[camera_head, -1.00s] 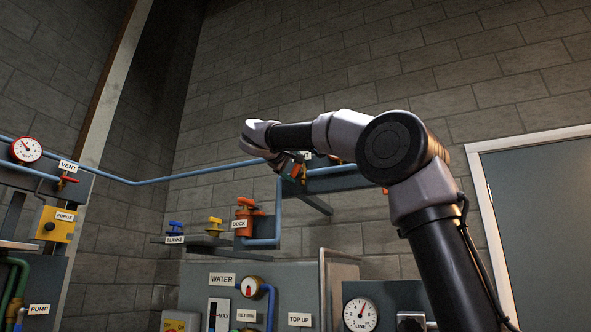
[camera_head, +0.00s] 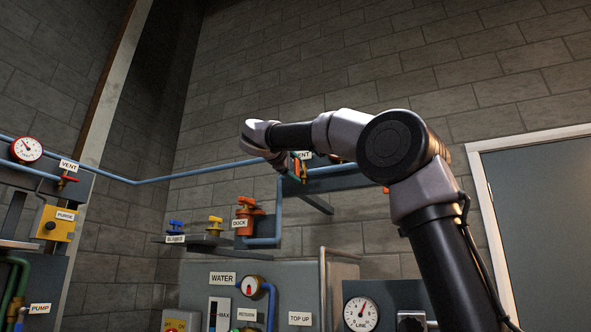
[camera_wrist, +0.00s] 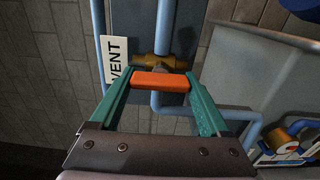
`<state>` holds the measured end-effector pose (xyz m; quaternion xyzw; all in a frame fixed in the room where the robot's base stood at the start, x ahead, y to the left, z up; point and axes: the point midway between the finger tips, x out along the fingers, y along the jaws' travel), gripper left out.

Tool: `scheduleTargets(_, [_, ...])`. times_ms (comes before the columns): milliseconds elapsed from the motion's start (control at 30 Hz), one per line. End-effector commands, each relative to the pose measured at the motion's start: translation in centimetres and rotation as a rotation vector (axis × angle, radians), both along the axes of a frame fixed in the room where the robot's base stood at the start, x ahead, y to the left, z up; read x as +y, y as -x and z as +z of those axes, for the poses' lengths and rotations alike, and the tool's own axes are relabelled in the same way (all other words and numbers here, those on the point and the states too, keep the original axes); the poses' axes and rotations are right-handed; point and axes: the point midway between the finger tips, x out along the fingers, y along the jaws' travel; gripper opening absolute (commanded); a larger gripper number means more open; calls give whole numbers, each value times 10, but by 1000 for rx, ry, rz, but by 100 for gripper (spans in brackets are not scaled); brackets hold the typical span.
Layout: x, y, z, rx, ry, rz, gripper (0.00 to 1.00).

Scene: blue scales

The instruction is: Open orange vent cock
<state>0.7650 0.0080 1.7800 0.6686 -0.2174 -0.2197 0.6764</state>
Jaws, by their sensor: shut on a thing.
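The orange vent cock handle (camera_wrist: 161,82) lies crosswise between my fingertips in the wrist view. Behind it is a brass valve body (camera_wrist: 159,62) on a blue pipe. My gripper (camera_wrist: 160,84) has green fingers, and it is shut on the handle, one finger at each end. A white VENT label (camera_wrist: 115,62) stands just left of the valve. In the head view my gripper (camera_head: 298,170) is small at the pipe by the partly hidden VENT label (camera_head: 304,155). The handle's exact angle is hard to tell there.
A red-handled valve (camera_head: 67,181) with its own VENT label is at far left. An orange DOCK valve (camera_head: 246,215) and blue and yellow BLANKS handles (camera_head: 175,227) sit below left. Blue pipes (camera_head: 200,175) run along the wall near my gripper.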

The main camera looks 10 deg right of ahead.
Motion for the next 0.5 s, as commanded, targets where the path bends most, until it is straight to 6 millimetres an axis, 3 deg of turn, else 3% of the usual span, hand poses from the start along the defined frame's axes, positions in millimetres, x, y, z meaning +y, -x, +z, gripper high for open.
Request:
scheduleTargets(367, [1,0,-1,5,4,2,24])
scheduleTargets(400, [1,0,-1,5,4,2,95])
scheduleTargets(433, [1,0,-1,5,4,2,100])
scheduleTargets(500, [1,0,-1,5,3,1,100])
